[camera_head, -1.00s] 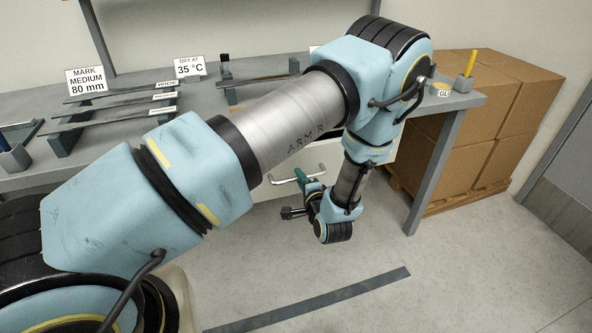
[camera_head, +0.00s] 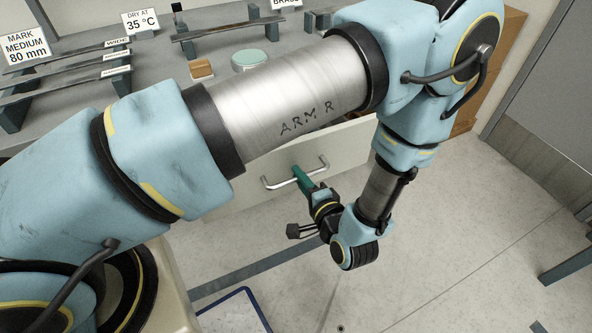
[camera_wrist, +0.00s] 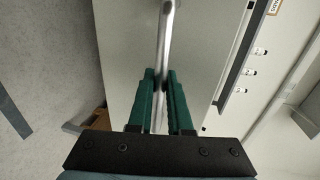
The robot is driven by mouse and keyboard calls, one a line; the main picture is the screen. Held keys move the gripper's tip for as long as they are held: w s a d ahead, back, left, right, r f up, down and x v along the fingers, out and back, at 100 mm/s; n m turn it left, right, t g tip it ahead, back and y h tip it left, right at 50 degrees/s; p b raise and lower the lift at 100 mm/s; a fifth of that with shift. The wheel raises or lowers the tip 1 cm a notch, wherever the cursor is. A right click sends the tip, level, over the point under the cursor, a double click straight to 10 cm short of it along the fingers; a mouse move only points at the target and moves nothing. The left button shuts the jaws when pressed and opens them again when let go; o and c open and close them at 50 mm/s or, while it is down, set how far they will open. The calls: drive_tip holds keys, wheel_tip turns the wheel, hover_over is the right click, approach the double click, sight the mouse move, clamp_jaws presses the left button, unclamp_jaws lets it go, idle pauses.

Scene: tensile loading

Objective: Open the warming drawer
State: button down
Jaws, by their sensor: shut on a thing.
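The warming drawer shows as a pale front panel (camera_head: 345,149) under the bench, partly hidden behind my arm. Its metal bar handle (camera_head: 272,186) runs across the front. My gripper (camera_head: 300,175) is at the handle, with its green fingers closed on the bar near its right part. In the wrist view the bar (camera_wrist: 165,38) passes between the two green fingers (camera_wrist: 161,88), in front of the pale drawer front (camera_wrist: 205,45). A dark strip runs along one edge of the front there; I cannot tell how far the drawer stands out.
The grey bench (camera_head: 75,92) carries racks with dark strips, signs, a brown block (camera_head: 201,69) and a round green-topped container (camera_head: 249,61). A blue-edged white item (camera_head: 236,313) lies at the bottom.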

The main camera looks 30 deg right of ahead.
drive_tip(key=c, duration=0.8)
unclamp_jaws()
drive_tip(key=shift+c, duration=0.2)
drive_tip(key=b+v, duration=0.2)
drive_tip(key=v, duration=0.8)
drive_tip(key=shift+s, duration=0.4)
drive_tip(key=shift+r, duration=0.1)
